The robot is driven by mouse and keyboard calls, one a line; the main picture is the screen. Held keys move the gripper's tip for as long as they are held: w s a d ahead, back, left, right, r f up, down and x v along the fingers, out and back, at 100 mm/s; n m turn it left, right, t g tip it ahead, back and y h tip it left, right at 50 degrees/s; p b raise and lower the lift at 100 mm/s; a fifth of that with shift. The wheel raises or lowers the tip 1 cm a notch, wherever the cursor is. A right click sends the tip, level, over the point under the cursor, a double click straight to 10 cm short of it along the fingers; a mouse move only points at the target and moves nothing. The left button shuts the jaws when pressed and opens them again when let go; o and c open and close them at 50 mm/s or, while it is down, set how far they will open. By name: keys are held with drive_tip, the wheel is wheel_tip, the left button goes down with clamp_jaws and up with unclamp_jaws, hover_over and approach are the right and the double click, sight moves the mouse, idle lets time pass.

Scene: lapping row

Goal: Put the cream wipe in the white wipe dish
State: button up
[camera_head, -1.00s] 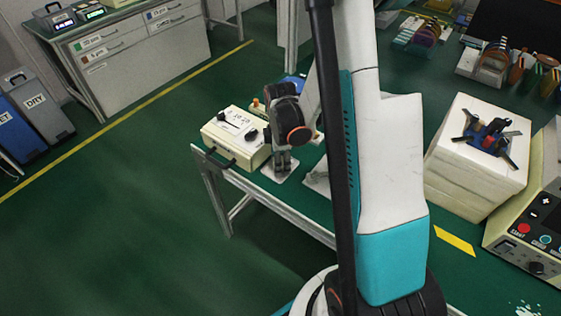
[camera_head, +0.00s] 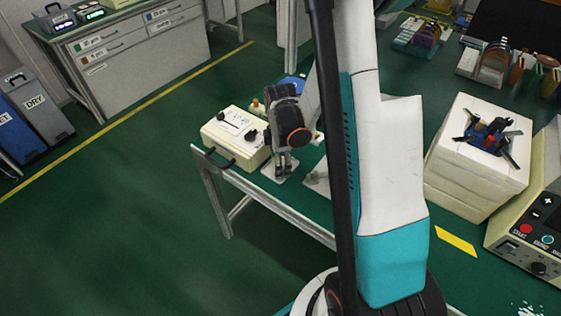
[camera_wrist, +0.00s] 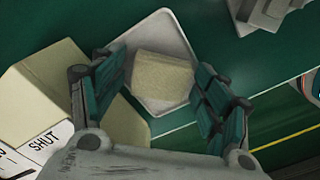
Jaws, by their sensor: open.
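The cream wipe (camera_wrist: 162,75) lies in the white wipe dish (camera_wrist: 150,26) in the wrist view, set at a slight angle to its rim. My gripper (camera_wrist: 154,66) is open, with one finger on each side of the wipe and visible gaps between. In the head view my gripper (camera_head: 284,170) points down over the dish (camera_head: 270,178) near the bench's left edge. The wipe cannot be made out there behind the fingers.
A cream control box (camera_head: 232,137) with knobs and a dark handle stands just left of the dish. A grey-white object (camera_head: 316,178) lies to the right, partly hidden by my arm. A large cream block (camera_head: 478,160) stands farther right.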

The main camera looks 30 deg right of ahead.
wheel_tip(320, 180, up, 13)
drive_tip(key=p, duration=0.5)
